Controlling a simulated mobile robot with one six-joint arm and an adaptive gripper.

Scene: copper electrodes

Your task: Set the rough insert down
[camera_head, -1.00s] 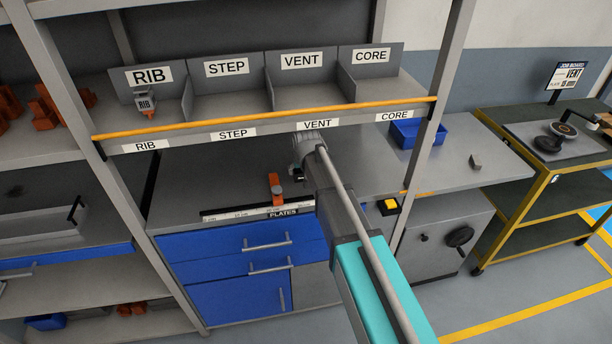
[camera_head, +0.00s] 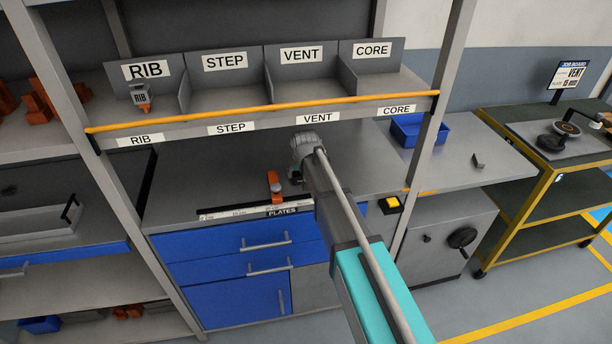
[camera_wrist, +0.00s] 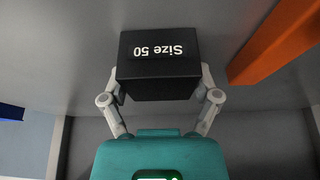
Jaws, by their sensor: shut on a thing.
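My gripper (camera_wrist: 160,88) is shut on a black block marked "Size 50" (camera_wrist: 158,62), with one finger at each side of it. I take this block to be the rough insert; its label reads upside down in the wrist view. The grey bench top (camera_wrist: 60,50) lies behind the block in that view, and I cannot tell whether they touch. In the head view my gripper (camera_head: 297,176) is low over the bench, under the VENT bay. There the arm and wrist mostly hide the block.
An orange bar with a grey knob (camera_head: 274,186) is on the bench just left of my gripper; it shows in the wrist view (camera_wrist: 275,45). A PLATES strip (camera_head: 255,211) runs along the front edge. The labelled shelf (camera_head: 290,110) hangs above. A blue bin (camera_head: 416,130) stands right.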

